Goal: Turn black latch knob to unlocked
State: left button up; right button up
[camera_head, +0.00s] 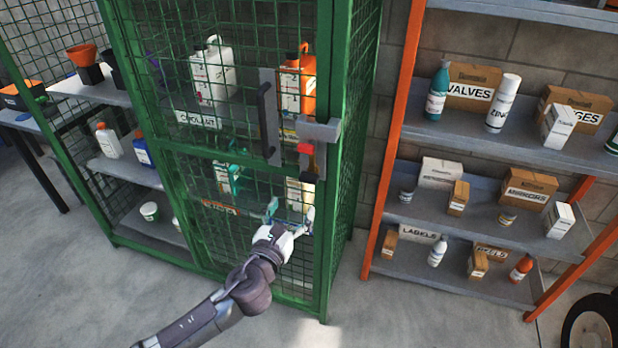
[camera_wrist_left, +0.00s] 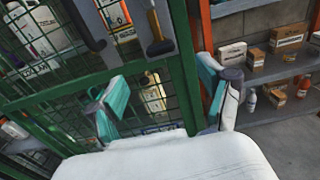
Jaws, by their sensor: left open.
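A green wire-mesh cabinet (camera_head: 330,235) stands in front of me with its mesh door closed. A grey latch body (camera_head: 319,131) sits at the door's right edge, with a red mark and a dark knob (camera_head: 307,165) below it. In the left wrist view, the black latch knob (camera_wrist_left: 160,47) shows ahead near the top, with a brownish stem above it. My left gripper (camera_head: 291,212) is open and empty, with teal fingers, below the latch. In the left wrist view, its fingers (camera_wrist_left: 163,78) are spread apart below the knob, not touching it. My right gripper is out of view.
A black pull handle (camera_head: 267,118) on a grey plate is left of the latch. Bottles and jugs (camera_head: 213,73) stand behind the mesh. An orange-framed shelf (camera_head: 398,125) with boxes and bottles is at the right. The floor (camera_head: 400,315) between is clear.

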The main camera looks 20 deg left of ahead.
aim_at(307, 182)
pick_arm(q)
jog(key=w, duration=1.2)
jog(key=shift+w+d, duration=0.15)
jog(key=shift+d, duration=0.05)
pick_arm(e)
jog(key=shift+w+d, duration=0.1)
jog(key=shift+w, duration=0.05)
pick_arm(q)
jog(key=shift+f, duration=0.1)
jog(key=c, duration=1.2)
jog(key=shift+o, duration=0.2)
